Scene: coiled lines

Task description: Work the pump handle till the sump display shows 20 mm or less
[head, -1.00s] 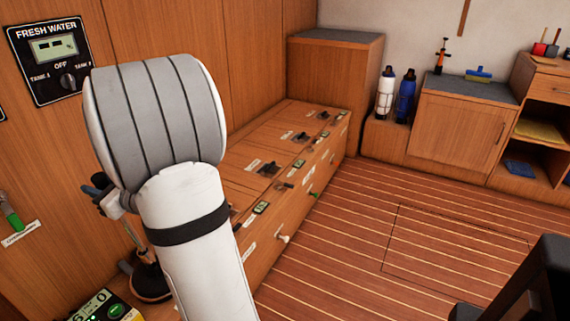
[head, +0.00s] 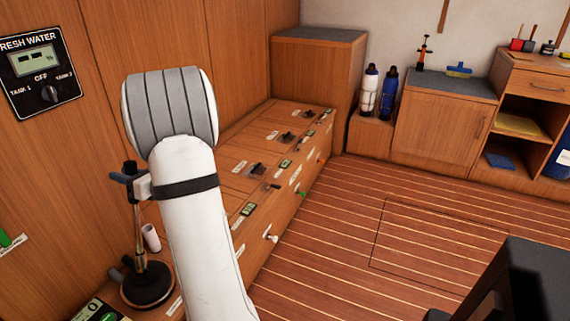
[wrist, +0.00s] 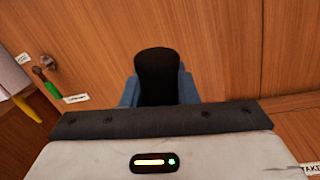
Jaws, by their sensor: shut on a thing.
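The pump stands at the lower left of the head view, with a round dark base (head: 148,288) and a thin upright metal rod (head: 138,225). My gripper (head: 131,172) is at the top of the rod, partly hidden by my white arm. In the wrist view my gripper's blue fingers (wrist: 158,88) are closed on the black pump handle (wrist: 157,68). The sump display (head: 92,310) is cut off at the bottom edge of the head view, and I cannot read its number.
A fresh water panel (head: 40,72) hangs on the wooden wall at left. A low wooden bench (head: 280,165) with several switches and labels runs behind my arm. A pale cylinder (head: 151,238) stands near the pump.

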